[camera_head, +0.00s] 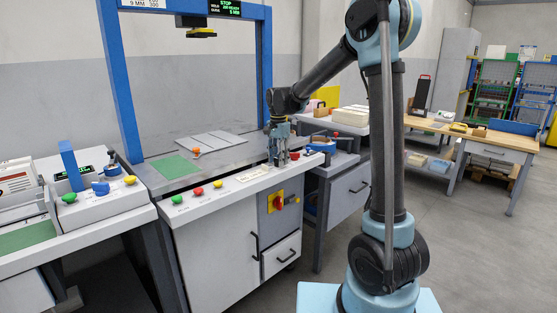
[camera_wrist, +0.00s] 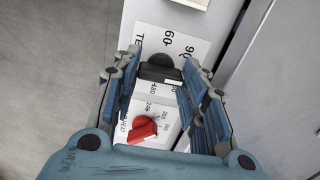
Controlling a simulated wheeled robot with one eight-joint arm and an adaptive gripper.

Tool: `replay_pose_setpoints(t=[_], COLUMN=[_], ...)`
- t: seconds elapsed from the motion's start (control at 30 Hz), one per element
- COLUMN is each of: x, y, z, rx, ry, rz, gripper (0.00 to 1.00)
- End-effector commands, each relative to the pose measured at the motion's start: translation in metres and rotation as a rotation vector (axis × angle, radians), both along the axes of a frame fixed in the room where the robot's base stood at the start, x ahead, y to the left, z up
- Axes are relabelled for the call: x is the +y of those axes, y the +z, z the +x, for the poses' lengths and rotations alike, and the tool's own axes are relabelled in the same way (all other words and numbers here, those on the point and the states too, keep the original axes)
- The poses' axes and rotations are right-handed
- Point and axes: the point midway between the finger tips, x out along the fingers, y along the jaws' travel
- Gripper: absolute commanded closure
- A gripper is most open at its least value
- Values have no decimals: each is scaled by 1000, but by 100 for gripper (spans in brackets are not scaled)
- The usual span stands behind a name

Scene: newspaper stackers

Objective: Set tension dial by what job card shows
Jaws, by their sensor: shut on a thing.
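My gripper (camera_wrist: 160,68) is shut on a black dial knob (camera_wrist: 161,73), with one blue finger on each side. The knob's white plate (camera_wrist: 158,42) carries the numbers 60 and 90 and a label starting "TE"; the rest is covered. I cannot read where the knob points. In the head view my gripper (camera_head: 281,157) is low over the right end of the strapping machine's front panel, hiding the dial. I cannot tell which sheet is the job card.
A red knob (camera_wrist: 143,128) on a numbered plate sits close to the dial. Green, red and yellow buttons (camera_head: 198,191) line the panel's left part. The blue arch (camera_head: 118,80) rises over the tabletop with a green pad (camera_head: 175,167). A display (camera_head: 224,7) hangs on top.

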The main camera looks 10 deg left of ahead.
Motion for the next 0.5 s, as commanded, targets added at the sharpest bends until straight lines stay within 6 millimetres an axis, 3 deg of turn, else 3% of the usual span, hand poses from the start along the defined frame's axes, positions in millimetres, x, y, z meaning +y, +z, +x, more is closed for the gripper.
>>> replay_pose_setpoints(t=[0.5], x=[1], y=[1], z=[2], rx=[-4], ry=[-34], rz=[2], gripper=[84])
